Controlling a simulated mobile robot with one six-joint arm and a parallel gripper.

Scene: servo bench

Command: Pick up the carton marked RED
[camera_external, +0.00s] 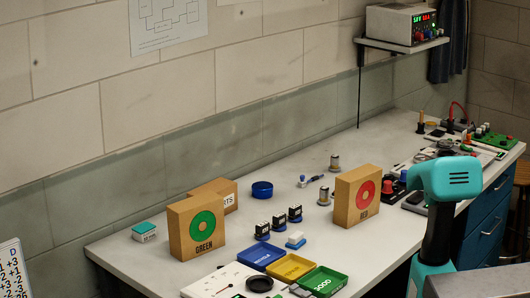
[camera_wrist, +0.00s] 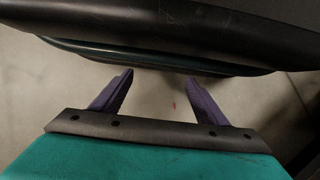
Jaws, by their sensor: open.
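My teal arm is at the right, by the bench's front edge, apart from the RED carton. My gripper (camera_wrist: 154,92) shows in the wrist view with its two purple fingers apart and nothing between them. The fingertips are not clear in the external view. Neither carton shows in the wrist view.
Blue, yellow and green trays (camera_external: 291,266) lie at the bench front, with several small servos (camera_external: 279,222) behind them. A metal cylinder (camera_external: 324,195) stands just left of the RED carton. Parts and a green board (camera_external: 494,140) crowd the right end. Bare bench (camera_external: 385,240) lies in front of the RED carton.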

